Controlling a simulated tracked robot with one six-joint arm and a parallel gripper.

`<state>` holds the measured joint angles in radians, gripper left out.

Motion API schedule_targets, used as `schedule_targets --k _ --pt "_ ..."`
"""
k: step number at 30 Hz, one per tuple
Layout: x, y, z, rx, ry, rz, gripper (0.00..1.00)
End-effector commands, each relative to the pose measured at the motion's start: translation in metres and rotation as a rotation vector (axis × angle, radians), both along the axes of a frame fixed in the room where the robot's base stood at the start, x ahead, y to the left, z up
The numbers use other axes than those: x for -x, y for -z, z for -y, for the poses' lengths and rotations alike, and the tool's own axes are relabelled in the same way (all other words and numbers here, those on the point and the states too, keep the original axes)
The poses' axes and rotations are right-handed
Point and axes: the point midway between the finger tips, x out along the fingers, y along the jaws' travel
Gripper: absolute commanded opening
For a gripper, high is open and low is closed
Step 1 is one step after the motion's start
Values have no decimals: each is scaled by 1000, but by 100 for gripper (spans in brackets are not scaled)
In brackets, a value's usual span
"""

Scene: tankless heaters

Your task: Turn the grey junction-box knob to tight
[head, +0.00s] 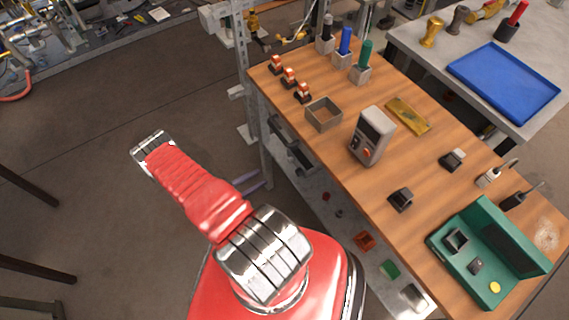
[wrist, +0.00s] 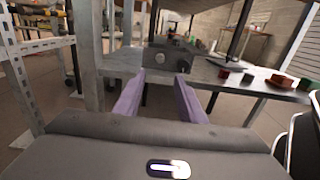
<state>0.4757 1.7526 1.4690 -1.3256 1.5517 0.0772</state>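A grey box (wrist: 170,62) with a round pale knob (wrist: 160,58) on its front shows in the wrist view, which I take as the junction box. It lies straight ahead, beyond my fingertips and apart from them. My gripper (wrist: 160,82) has two purple fingers spread apart with nothing between them. In the head view my gripper (head: 260,180) is partly hidden behind my red arm, low beside the workbench's left side. A dark grey box-like fitting (head: 291,150) is under the bench edge there. The knob's marks and setting are too small to read.
The wooden workbench (head: 385,165) holds a grey meter, an open box and a green case (head: 490,255). A lower shelf (head: 340,225) carries small coloured items. Open floor (head: 90,190) lies left of my arm.

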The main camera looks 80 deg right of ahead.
Motion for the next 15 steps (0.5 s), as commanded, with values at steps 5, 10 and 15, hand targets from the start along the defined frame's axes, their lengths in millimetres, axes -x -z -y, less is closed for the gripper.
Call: schedule_targets --k 5,10,15 --pt "9 0 10 0 3 0 37" --pt "22 0 24 1 4 1 37" --pt "36 0 40 0 4 0 37"
